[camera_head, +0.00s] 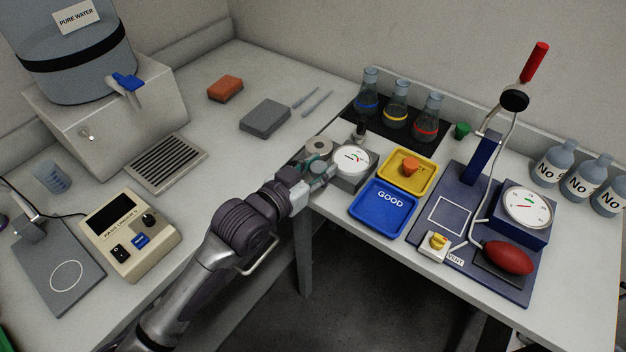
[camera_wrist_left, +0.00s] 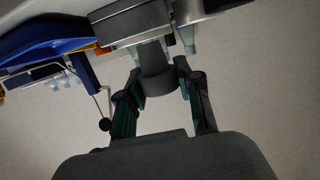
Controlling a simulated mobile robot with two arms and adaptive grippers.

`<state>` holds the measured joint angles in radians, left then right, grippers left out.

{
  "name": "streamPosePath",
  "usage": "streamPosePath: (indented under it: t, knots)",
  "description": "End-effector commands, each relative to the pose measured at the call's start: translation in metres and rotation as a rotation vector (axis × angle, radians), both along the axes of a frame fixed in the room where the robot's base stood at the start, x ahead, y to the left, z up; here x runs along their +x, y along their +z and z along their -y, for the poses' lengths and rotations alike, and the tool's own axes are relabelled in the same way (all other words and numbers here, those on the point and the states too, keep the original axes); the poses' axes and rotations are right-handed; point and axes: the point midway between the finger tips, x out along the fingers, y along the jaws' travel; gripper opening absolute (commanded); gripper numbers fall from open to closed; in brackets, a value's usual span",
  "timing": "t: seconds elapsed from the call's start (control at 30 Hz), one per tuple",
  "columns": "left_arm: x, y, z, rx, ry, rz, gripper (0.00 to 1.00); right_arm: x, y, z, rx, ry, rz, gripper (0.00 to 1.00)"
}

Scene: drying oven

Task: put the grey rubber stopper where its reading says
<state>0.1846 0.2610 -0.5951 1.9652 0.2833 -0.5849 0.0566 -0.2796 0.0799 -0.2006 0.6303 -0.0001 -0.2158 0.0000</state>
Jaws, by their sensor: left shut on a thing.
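My left gripper (camera_head: 328,169) reaches in beside the small dial gauge (camera_head: 352,158) at the table's front edge. In the left wrist view the fingers (camera_wrist_left: 158,84) are shut on a dark grey stubby piece, which looks like the grey rubber stopper (camera_wrist_left: 156,70). It lies close under a dark box; whether they touch I cannot tell. In the head view the stopper cannot be made out clearly. The dial's needle is too small to read surely. The blue tray (camera_head: 366,222) marked GOOD is empty. The yellow tray (camera_head: 428,160) holds an orange stopper (camera_head: 410,167). My right gripper is not in view.
A blue test stand (camera_head: 447,180) with a second dial (camera_head: 527,207) and red bulb (camera_head: 508,257) stands right of the trays. Flasks (camera_head: 397,112) and a green stopper (camera_head: 462,130) are behind. A grey ring-shaped piece (camera_head: 319,147) is beside the small gauge.

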Motion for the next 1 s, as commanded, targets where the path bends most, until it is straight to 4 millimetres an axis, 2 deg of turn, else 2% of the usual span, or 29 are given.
streamPosePath:
  t: [0.17, 0.3, 0.47, 0.87, 0.9, 0.93, 1.0]
  knots:
    - [0.007, -0.009, -0.011, -0.001, 0.0, 0.001, 0.11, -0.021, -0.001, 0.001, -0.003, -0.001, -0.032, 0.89]
    - [0.006, -0.029, -0.012, 0.0, 0.001, -0.004, 0.11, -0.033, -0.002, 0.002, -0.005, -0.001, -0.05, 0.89]
    - [0.006, -0.046, -0.012, -0.002, 0.0, -0.001, 0.11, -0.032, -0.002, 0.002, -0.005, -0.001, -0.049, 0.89]
    - [0.006, -0.052, -0.011, -0.001, 0.0, -0.001, 0.11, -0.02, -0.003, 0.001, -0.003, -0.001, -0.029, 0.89]
    - [0.006, -0.051, -0.011, -0.001, 0.0, -0.001, 0.41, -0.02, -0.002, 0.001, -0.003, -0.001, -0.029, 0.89]
    - [0.006, -0.051, -0.011, -0.001, 0.0, -0.001, 0.45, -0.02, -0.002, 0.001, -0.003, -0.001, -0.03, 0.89]
    - [0.006, -0.051, -0.011, -0.001, 0.0, -0.001, 0.45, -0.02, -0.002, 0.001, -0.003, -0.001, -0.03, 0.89]
